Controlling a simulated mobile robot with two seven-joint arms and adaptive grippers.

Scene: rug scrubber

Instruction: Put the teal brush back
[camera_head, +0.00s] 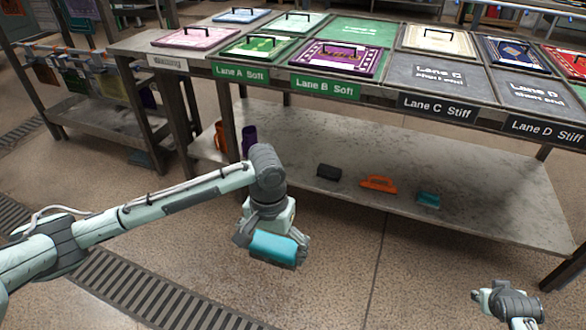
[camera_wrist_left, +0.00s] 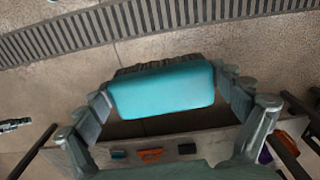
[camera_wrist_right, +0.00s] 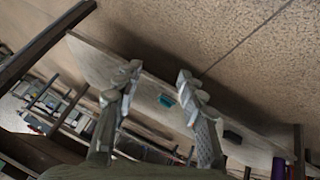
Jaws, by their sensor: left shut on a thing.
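My left gripper (camera_head: 272,246) is shut on a teal brush (camera_head: 273,250), held in the air in front of the table's lower shelf (camera_head: 400,160). In the left wrist view the teal brush (camera_wrist_left: 162,88) lies across between the fingers, its dark bristles facing away from the palm. A second, smaller-looking teal brush (camera_head: 428,200) sits on the lower shelf near its front edge, right of an orange brush (camera_head: 379,184) and a black brush (camera_head: 328,172). My right gripper (camera_head: 482,296) is at the lower right, away from the shelf; its fingers (camera_wrist_right: 158,75) are apart and empty.
The table top carries framed panels with handles and labels such as Lane B Soft (camera_head: 325,86) and Lane C Stiff (camera_head: 437,107). Purple (camera_head: 249,141) and orange (camera_head: 221,136) items stand at the shelf's left end. Much of the shelf is bare. A floor grate (camera_head: 150,295) lies lower left.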

